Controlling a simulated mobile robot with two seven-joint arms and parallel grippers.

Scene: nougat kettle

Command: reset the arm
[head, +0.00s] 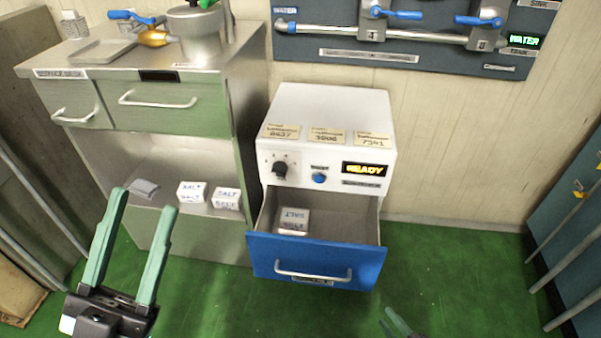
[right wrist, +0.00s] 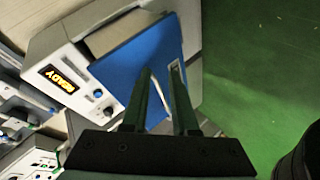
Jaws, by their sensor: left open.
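My left gripper (head: 141,202) is at the lower left of the head view, its two green fingers apart with nothing between them, in front of the steel cabinet. My right gripper (head: 396,323) only just shows at the bottom edge of the head view, right of and apart from the blue drawer. In the right wrist view my right gripper (right wrist: 161,70) has its fingers apart and empty, with the drawer front behind them. The rest of the right arm is hidden.
The white machine (head: 328,102) reads READY; its blue drawer (head: 343,262) stands open with a salt box (head: 293,221) inside. The cabinet (head: 215,98) holds more boxes on its shelf and a kettle (head: 194,30) on top. Green floor (head: 455,275) is clear on the right.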

